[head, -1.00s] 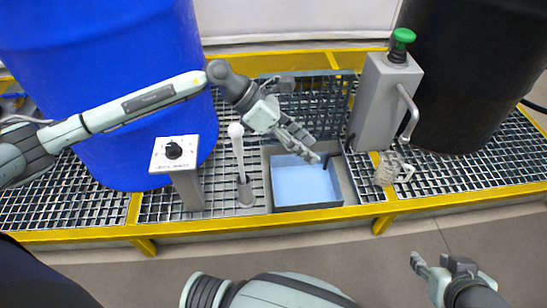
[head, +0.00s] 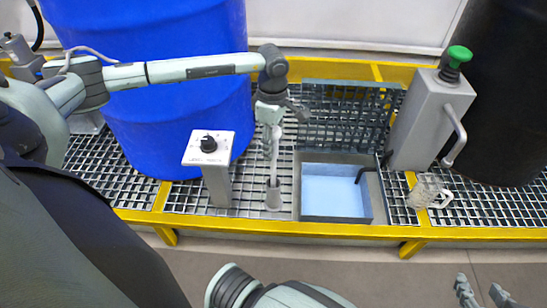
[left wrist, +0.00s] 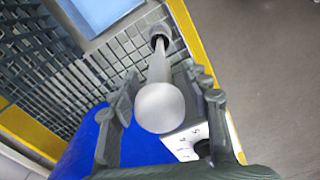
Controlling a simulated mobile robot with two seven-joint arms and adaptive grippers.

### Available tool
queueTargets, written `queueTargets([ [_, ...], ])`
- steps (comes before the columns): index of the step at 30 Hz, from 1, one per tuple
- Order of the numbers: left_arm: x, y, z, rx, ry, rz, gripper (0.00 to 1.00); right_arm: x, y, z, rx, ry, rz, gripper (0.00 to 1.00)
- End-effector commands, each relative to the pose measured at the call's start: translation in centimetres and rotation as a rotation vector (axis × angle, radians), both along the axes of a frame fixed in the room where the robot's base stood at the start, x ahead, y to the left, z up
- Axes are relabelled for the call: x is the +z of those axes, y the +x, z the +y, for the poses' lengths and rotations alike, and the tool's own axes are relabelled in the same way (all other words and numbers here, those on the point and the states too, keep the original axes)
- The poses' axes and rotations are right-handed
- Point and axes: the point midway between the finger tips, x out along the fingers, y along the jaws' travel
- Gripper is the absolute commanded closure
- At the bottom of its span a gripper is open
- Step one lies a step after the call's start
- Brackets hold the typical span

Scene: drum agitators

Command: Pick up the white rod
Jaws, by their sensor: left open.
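The white rod (head: 274,166) stands nearly upright in a small grey holder (head: 273,198) on the grating. In the left wrist view its round knob (left wrist: 160,107) is close to the camera, and its shaft runs down to the holder (left wrist: 159,36). My left gripper (head: 271,128) points down over the rod's upper end, which it partly hides in the head view. In the left wrist view its open fingers lie on both sides of the rod, not shut on it. My right gripper (head: 482,292) is open and empty at the lower right, away from the platform.
A grey control box with a dial (head: 208,148) stands just left of the rod. A blue-bottomed basin (head: 336,216) lies to the right. A clear mug (head: 427,190), a grey handled post with green knob (head: 432,115), a blue drum (head: 150,60) and a black drum (head: 510,90) stand around.

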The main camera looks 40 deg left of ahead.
Motion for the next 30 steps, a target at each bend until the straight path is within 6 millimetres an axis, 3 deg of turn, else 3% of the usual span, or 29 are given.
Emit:
queueTargets([
  [3, -1.60, -0.02, -0.05, 0.000, -0.001, 0.001, 0.53, 0.35, 0.39, 0.40, 0.007, 0.010, -0.026, 0.60],
  [10, -1.80, 0.00, -0.03, -0.001, -0.001, 0.000, 0.53, 0.46, 0.48, 0.49, 0.009, 0.011, -0.031, 0.60],
  [21, -1.77, 0.01, -0.04, 0.000, -0.001, 0.000, 0.99, 0.44, 0.47, 0.47, 0.009, 0.011, -0.031, 0.60],
  [30, -1.58, 0.05, -0.04, 0.000, -0.002, -0.001, 1.00, 0.47, 0.46, 0.47, 0.009, 0.011, -0.030, 0.60],
])
